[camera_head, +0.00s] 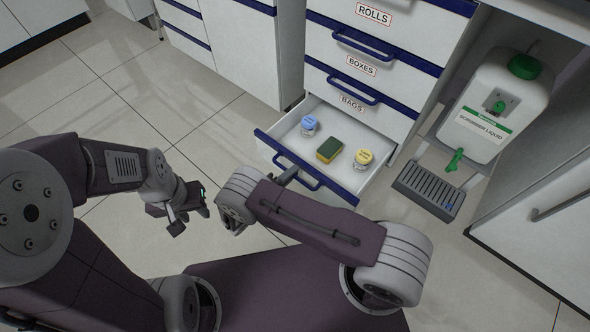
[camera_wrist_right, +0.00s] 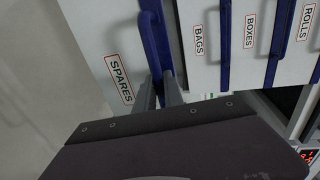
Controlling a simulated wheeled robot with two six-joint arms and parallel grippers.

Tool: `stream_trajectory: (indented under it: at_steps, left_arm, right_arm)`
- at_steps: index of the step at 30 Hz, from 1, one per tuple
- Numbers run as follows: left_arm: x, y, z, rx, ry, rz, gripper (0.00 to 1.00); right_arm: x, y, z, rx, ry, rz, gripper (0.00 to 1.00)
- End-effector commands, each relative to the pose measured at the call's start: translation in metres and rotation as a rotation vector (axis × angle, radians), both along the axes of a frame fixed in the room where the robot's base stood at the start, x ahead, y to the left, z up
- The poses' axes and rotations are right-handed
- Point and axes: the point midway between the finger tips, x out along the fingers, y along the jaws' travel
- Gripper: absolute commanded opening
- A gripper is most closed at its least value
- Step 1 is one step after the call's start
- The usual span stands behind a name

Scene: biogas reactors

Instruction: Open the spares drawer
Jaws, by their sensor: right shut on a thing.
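The spares drawer (camera_head: 345,127) is pulled out from the bottom of the white cabinet, so its inside shows. Its front carries a SPARES label (camera_wrist_right: 120,79) and a blue bar handle (camera_wrist_right: 153,40). My right gripper (camera_wrist_right: 160,93) is shut on this handle; in the head view my own arm partly hides it. In the drawer are a blue-lidded jar (camera_head: 309,125), a green and yellow sponge (camera_head: 329,150) and a yellow-lidded jar (camera_head: 363,159). My left gripper (camera_head: 190,214) is open and empty, left of the drawer and apart from it.
Closed drawers labelled BAGS (camera_head: 352,103), BOXES (camera_head: 361,66) and ROLLS (camera_head: 374,15) are above. A scrubber liquid container (camera_head: 487,125) stands right, over a slatted drip tray (camera_head: 428,190). Tiled floor (camera_head: 120,100) is clear at left.

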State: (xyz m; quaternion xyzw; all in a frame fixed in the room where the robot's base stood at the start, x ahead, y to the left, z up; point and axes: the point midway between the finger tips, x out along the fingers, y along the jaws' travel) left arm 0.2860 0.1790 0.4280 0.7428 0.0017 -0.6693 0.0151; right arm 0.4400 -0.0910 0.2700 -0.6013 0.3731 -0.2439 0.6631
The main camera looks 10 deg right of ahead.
Motion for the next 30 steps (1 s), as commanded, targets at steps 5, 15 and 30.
stream_trajectory:
  at_steps: [5,15,30]
  left_arm:
    - [0.0001,0.0000,-0.0018,0.000,0.000,0.000,0.36]
    - [0.0000,0.0000,-0.0021,0.000,0.000,0.000,0.36]
    - [0.0000,0.0000,-0.0021,0.000,0.000,0.000,0.36]
  right_arm:
    - [-0.0070,0.0093,-0.0004,0.000,0.000,0.001,0.00]
    - [-0.0109,0.0134,0.0000,0.000,0.000,-0.001,0.00]
    - [-0.0105,0.0133,0.0001,0.000,0.000,-0.001,0.34]
